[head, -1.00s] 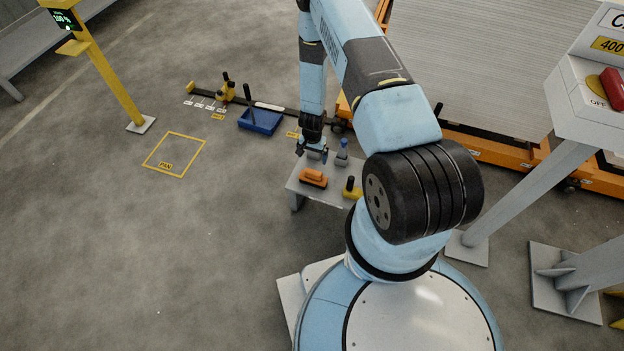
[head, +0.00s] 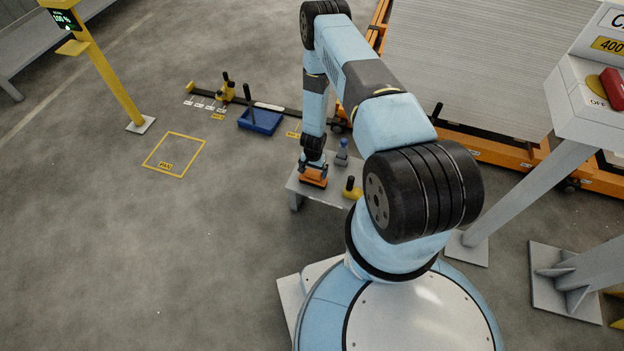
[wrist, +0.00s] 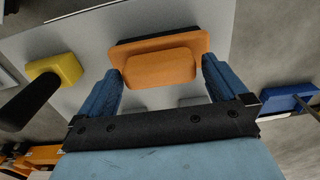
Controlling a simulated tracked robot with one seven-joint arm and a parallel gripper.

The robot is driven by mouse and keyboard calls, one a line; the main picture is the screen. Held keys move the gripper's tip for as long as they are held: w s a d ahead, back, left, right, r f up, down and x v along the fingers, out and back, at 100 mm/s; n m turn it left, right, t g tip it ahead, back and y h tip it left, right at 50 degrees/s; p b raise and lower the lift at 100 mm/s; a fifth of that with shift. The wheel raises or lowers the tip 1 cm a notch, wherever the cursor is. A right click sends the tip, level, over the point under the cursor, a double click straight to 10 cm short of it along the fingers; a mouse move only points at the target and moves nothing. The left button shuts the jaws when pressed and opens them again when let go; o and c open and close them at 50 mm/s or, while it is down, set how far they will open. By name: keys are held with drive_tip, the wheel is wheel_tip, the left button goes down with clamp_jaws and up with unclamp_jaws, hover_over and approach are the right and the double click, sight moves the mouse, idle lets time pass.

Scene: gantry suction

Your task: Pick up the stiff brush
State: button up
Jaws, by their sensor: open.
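The stiff brush, as I take it, is the orange block (head: 313,177) with a dark underside on the small grey table (head: 327,196). In the wrist view the orange brush (wrist: 160,69) lies just past the fingertips, lined up between them. My gripper (head: 313,166) is right over the brush in the head view, which hides part of its top. In the wrist view my gripper (wrist: 162,80) has its two blue fingers apart, one on each side of the brush handle. I cannot tell whether either finger touches it.
A yellow block with a black handle (head: 351,187) stands on the same table, close to the brush. A grey-blue bottle-like object (head: 342,152) stands at the table's back. A blue tray (head: 261,121) lies on the floor beyond, and open floor lies to the left.

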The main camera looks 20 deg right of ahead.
drive_tip(key=shift+f, duration=0.55)
drive_tip(key=shift+c, duration=0.2)
drive_tip(key=c, duration=0.7)
drive_tip(key=shift+r, duration=0.1)
drive_tip(key=shift+c, duration=0.2)
